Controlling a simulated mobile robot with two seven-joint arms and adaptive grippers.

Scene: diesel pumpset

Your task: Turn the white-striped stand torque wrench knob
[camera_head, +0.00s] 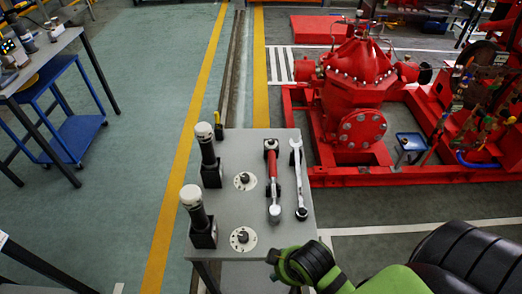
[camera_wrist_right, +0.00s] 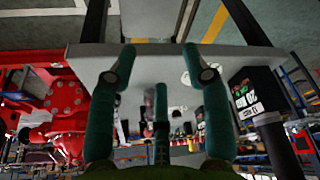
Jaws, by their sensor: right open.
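A grey table (camera_head: 235,150) carries two upright black tools with white round tops, a rear one (camera_head: 207,146) and a front one (camera_head: 194,207), each in a black stand. Beside them are two white discs with dark centres, a rear one (camera_head: 245,181) and a front one (camera_head: 243,239). I cannot make out a white stripe on either stand. My right gripper (camera_head: 290,265) is at the table's front right corner, apart from the front disc. In the right wrist view its green fingers (camera_wrist_right: 160,60) are spread and empty, facing the table. My left gripper is not in view.
A red-handled wrench (camera_head: 272,180) and a silver wrench (camera_head: 298,180) lie on the table's right side. A red pumpset (camera_head: 355,90) stands behind right. A blue trolley (camera_head: 75,135) is at far left. The floor left of the table is clear.

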